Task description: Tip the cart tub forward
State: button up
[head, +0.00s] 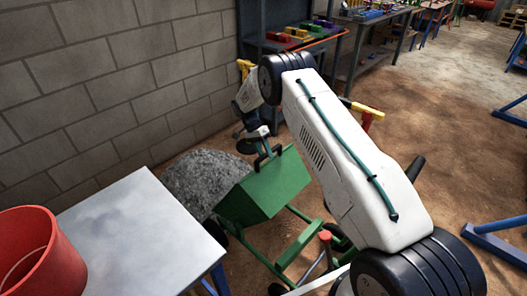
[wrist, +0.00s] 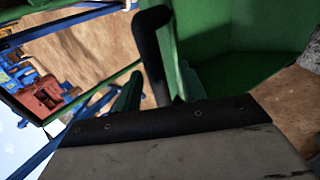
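The green cart tub (head: 268,192) sits on a green wheeled frame (head: 300,244) in the middle of the head view. Its green inside (wrist: 245,80) fills the upper right of the wrist view, and the part seen looks empty. A black bent handle (wrist: 152,55) stands at the tub's edge. My gripper (head: 264,148) is at the tub's upper back edge, by the handle. A pale, black-edged part of my gripper fills the bottom of the wrist view and covers the handle's lower end. Whether the fingers grip the handle is hidden.
A grey gravel heap (head: 203,176) lies against the tub's left side, near the block wall (head: 110,80). A pale table (head: 140,240) with a red bucket (head: 40,255) stands at the lower left. A workbench (head: 345,42) is behind.

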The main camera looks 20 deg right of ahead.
jog(key=v, duration=0.8)
jog(key=shift+d, duration=0.15)
dwell(0.4)
